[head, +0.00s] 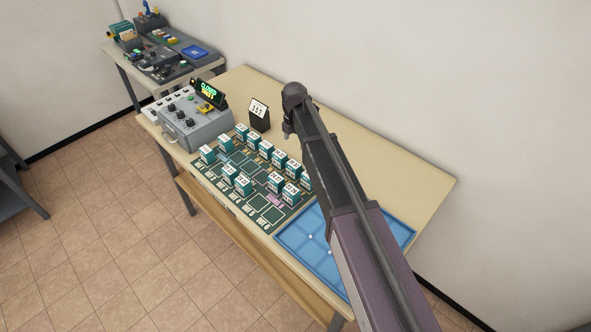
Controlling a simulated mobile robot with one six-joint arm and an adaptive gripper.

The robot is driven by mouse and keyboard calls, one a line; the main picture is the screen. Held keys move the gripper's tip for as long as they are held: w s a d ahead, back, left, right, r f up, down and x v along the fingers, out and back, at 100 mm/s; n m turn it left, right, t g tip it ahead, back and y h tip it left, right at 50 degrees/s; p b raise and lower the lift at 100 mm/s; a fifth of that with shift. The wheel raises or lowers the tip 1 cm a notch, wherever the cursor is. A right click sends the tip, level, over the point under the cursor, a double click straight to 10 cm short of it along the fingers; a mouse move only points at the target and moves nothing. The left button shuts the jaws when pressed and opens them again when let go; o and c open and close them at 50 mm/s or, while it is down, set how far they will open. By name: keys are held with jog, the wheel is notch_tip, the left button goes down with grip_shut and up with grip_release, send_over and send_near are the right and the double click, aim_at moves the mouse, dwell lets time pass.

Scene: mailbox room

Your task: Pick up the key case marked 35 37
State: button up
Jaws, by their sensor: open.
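Several small teal key cases with white marked tops stand upright on a dark green board (267,212). One stands at the left (207,154), two stand near the middle (243,185), and others form a row along the back (265,149). Their markings are too small to read, so I cannot tell which is 35 37. My gripper (287,133) is at the far end of my arm, above the table behind the back row. It is small and partly hidden by my arm, is apart from the cases and holds nothing that I can see.
A grey control box (195,133) with knobs and a lit display (209,92) stands left of the board. A black stand with a white card (259,114) is behind. A blue tray (292,238) lies at right, partly behind my arm. A second table (128,69) stands far left.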

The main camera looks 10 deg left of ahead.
aim_at(294, 164)
jog(key=shift+s+f+b, duration=0.1)
jog(key=shift+f+b, duration=4.05)
jog(key=shift+f, duration=0.1)
jog(key=shift+f, duration=0.1)
jog(key=shift+a+f+b, duration=0.15)
jog(key=shift+f+b, duration=2.35)
jog(key=shift+b, duration=0.1)
jog(key=c, duration=1)
jog(key=shift+r, duration=0.15)
notch_tip(294, 164, up, 10)
jog(key=p, duration=1)
